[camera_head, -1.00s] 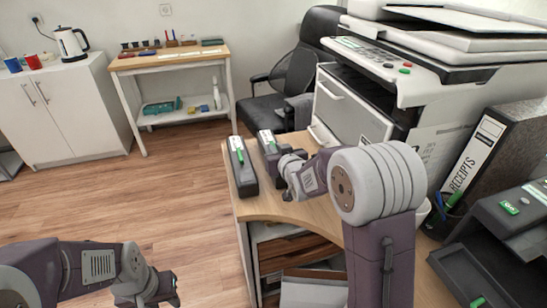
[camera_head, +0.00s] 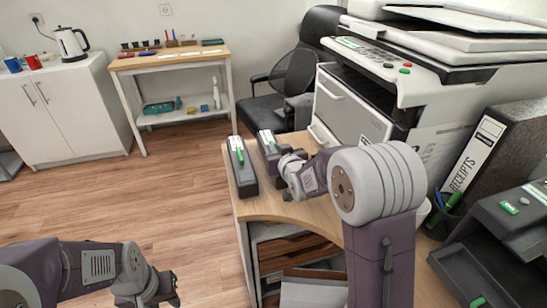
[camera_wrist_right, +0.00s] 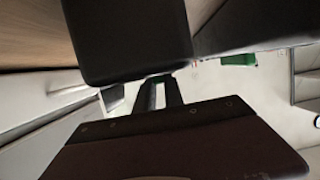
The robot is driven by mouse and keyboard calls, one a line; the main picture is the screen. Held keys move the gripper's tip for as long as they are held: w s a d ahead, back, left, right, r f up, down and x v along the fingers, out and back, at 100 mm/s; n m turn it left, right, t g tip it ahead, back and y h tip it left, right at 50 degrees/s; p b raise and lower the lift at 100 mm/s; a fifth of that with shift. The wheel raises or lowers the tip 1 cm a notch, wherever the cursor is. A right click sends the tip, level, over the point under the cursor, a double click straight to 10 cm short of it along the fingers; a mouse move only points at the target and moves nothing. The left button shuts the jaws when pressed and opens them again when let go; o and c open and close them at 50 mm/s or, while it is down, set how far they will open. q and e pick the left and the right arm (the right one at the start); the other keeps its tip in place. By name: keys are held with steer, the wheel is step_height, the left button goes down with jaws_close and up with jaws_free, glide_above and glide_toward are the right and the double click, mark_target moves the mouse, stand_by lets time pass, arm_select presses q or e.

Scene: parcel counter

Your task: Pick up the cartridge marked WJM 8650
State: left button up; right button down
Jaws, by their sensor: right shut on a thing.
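Two dark cartridges with white labels and green strips are at the desk's far left end. The left cartridge (camera_head: 241,168) lies on the wood. The right cartridge (camera_head: 268,146) is beside it, with my right gripper (camera_head: 284,170) at its near side. The lettering is too small to read, so I cannot tell which is WJM 8650. My right gripper is shut on the right cartridge, and its fingers (camera_wrist_right: 157,93) meet a dark block in the right wrist view. I cannot tell whether it is lifted. My left gripper (camera_head: 172,289) is low over the floor, its jaws unclear.
The desk (camera_head: 246,205) has a grey printer (camera_head: 355,105) behind it. A receipts binder (camera_head: 485,155), a pen cup (camera_head: 443,216) and black trays (camera_head: 490,245) crowd the right. A side table (camera_head: 172,60) stands at the back. The floor on the left is clear.

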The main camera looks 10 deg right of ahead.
steer(key=shift+r, duration=0.1)
steer(key=r, duration=0.1)
steer(key=r+p, duration=0.1)
steer(key=r, duration=0.1)
steer(key=r+p, duration=0.1)
steer(key=r, duration=0.1)
steer(key=shift+s+d, duration=0.3)
steer(key=s+d+r+p, duration=0.4)
steer(key=s+d+r, duration=0.2)
steer(key=s, duration=0.3)
steer(key=shift+d, duration=0.15)
